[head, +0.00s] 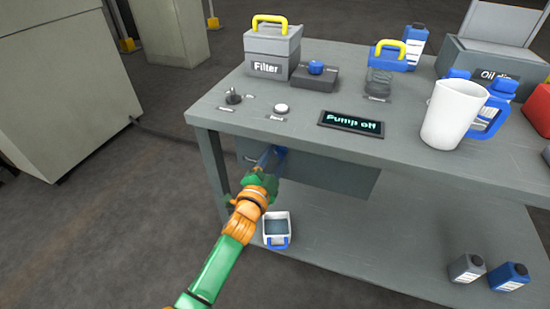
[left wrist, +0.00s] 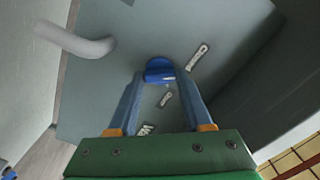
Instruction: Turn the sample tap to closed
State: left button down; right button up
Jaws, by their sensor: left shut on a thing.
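The sample tap's blue handle (head: 281,151) is on the grey panel under the table's front edge, mostly hidden behind my left gripper in the head view. My left gripper (head: 269,156) reaches up to it from the lower left. In the left wrist view the blue handle (left wrist: 159,71) sits between the tips of my left gripper (left wrist: 160,80), which is shut on it. Small white labels (left wrist: 197,57) are on the panel around the handle, too small to read. My right gripper is not in view.
A pale bent spout (left wrist: 75,39) sticks out left of the handle. A white container (head: 277,226) stands on the lower shelf below. On the tabletop are a display (head: 351,121) reading "Pump off", a Filter box (head: 272,52) and a white jug (head: 452,115).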

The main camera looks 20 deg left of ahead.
pick_arm(q)
jog(key=c, duration=0.6)
grip_release()
jog(key=shift+o, duration=1.4)
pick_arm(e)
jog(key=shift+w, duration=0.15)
pick_arm(q)
jog(key=shift+s, duration=0.3)
jog(key=s+p, duration=0.1)
jog(key=s, duration=0.5)
jog(key=shift+s+p, duration=0.25)
jog(key=shift+p, duration=0.15)
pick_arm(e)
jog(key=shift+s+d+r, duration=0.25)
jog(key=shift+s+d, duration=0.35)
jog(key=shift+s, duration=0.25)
pick_arm(q)
jog(key=shift+a, duration=0.1)
